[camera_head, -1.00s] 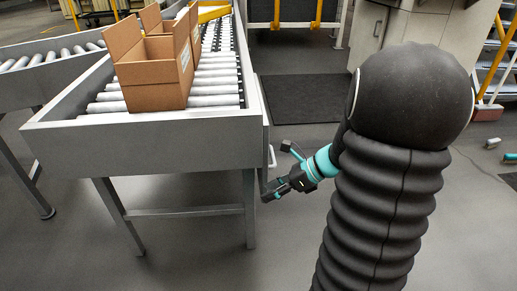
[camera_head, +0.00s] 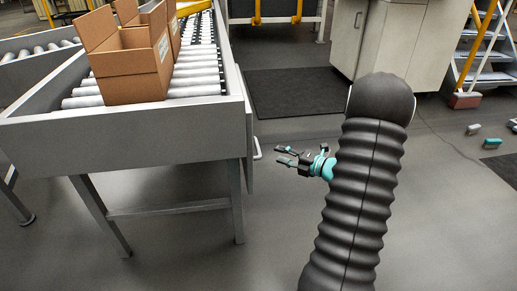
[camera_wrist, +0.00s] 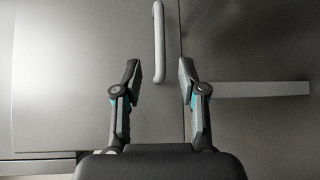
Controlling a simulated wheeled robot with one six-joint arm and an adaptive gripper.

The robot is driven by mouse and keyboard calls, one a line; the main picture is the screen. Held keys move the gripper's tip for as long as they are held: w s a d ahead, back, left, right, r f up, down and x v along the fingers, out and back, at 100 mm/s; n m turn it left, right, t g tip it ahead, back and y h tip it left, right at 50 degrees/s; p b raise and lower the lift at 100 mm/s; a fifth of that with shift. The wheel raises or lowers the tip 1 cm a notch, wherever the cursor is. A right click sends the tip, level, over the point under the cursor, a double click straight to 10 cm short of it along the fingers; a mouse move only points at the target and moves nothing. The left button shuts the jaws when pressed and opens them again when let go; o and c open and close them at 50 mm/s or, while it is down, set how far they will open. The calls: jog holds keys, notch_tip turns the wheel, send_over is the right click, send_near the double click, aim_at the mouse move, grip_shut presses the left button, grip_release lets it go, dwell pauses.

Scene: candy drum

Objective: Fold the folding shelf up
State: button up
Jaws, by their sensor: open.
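The folding shelf (camera_head: 248,140) appears to be the grey panel hanging down at the right side of the roller conveyor, seen nearly edge-on. Its pale bar handle (camera_head: 257,148) sticks out to the right. In the wrist view the flat grey panel (camera_wrist: 80,85) fills the left half, and the handle (camera_wrist: 159,40) stands upright at the top middle, near the panel's right edge. My gripper (camera_head: 284,155) is right of the handle, apart from it. In the wrist view my gripper (camera_wrist: 160,74) is open and empty, with the handle's lower end between its fingertips in the picture.
The conveyor (camera_head: 130,140) carries open cardboard boxes (camera_head: 135,70). A grey bar (camera_wrist: 250,89) shows beyond the panel's right edge. A dark mat (camera_head: 300,92) lies behind my gripper, and a cabinet (camera_head: 385,40) stands at the back.

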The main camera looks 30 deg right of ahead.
aim_at(258, 146)
jog(key=b+x, duration=0.1)
jog(key=x, duration=0.9)
jog(key=shift+w+a, duration=0.25)
jog(key=shift+w, duration=0.05)
grip_shut()
jog(key=shift+d, duration=0.25)
jog(key=shift+a+r, duration=0.1)
